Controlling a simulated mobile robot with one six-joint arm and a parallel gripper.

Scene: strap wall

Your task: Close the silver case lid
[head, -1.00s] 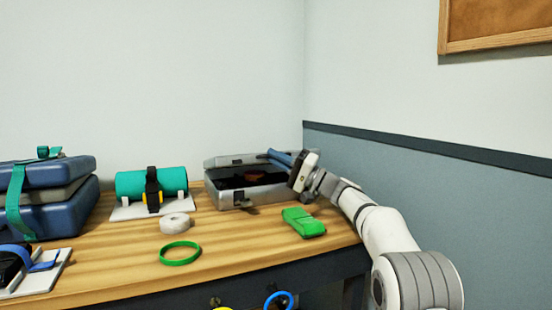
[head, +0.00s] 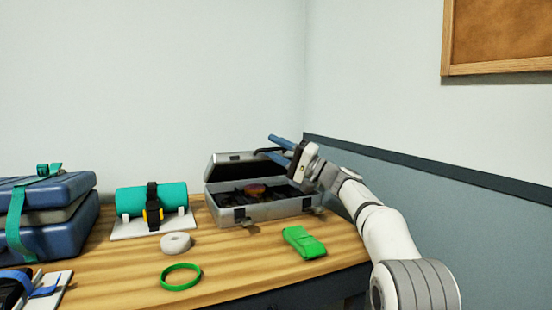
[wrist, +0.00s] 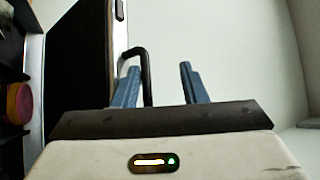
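The silver case (head: 268,211) stands on the table against the back wall. Its lid (head: 226,158) is raised partway, and dark contents show inside. My gripper (head: 268,145) is at the right end of the lid, with its two blue fingers apart. In the wrist view, the lid (wrist: 113,62) stands to the left with its dark inner side showing. A black handle (wrist: 148,75) bends out from the lid edge, close beside the left finger and within the gap of my gripper (wrist: 160,68). Whether the finger touches the handle is unclear.
A green block (head: 304,242) lies in front of the case. A teal roll (head: 165,200) on a white stand and strapped blue cases (head: 60,235) are farther left.

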